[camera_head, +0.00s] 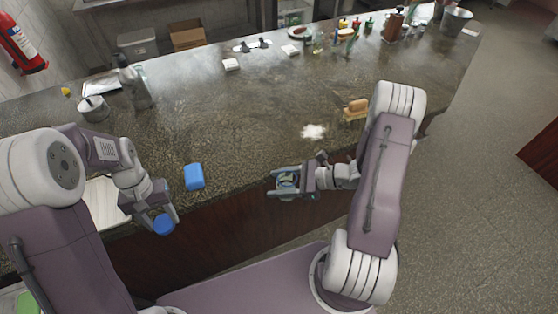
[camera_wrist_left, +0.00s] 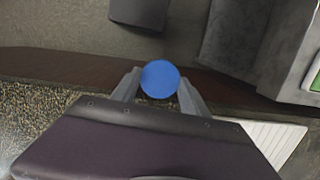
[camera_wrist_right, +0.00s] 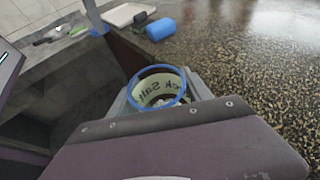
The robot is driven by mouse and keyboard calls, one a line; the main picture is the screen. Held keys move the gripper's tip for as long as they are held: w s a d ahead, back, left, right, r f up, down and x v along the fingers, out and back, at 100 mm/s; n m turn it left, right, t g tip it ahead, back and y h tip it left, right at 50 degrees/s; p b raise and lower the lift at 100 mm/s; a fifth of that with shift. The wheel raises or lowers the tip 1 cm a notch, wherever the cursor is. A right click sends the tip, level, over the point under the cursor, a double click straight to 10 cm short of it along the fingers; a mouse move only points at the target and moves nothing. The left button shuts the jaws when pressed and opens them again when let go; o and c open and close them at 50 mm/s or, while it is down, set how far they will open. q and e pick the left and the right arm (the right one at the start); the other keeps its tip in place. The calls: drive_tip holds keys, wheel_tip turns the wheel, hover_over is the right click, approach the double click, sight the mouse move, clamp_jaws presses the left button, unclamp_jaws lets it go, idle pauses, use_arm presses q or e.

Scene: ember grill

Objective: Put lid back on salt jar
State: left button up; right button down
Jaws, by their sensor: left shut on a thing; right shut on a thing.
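A round blue lid (camera_head: 163,224) is held in my left gripper (camera_head: 162,222), which is shut on it just off the counter's front edge. The lid also shows as a blue disc between the fingers in the left wrist view (camera_wrist_left: 160,79). The salt jar (camera_wrist_right: 158,91) is in my right gripper (camera_wrist_right: 157,98), which is shut around it. The jar has no lid on; its blue rim, open mouth and pale lettered label show in the right wrist view. In the head view, the right gripper (camera_head: 286,182) holds the jar near the counter's front edge, mostly hiding it. Lid and jar are well apart.
A blue block-like object (camera_head: 194,177) lies on the counter (camera_head: 230,125) between my grippers. White powder (camera_head: 313,131) and a wooden-handled brush (camera_head: 356,107) lie near the right arm. A metal pot (camera_head: 93,108) and bottle (camera_head: 134,84) stand at left. The counter's middle is clear.

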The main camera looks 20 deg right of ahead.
drive_tip(key=w+a+f+n+g+y, duration=0.1)
drive_tip(key=a+n+g, duration=0.5)
drive_tip(key=a, duration=0.6)
drive_tip(key=shift+w+f+n+g, duration=0.15)
drive_tip(key=shift+w+n+g, duration=0.15)
drive_tip(key=shift+g, duration=0.5)
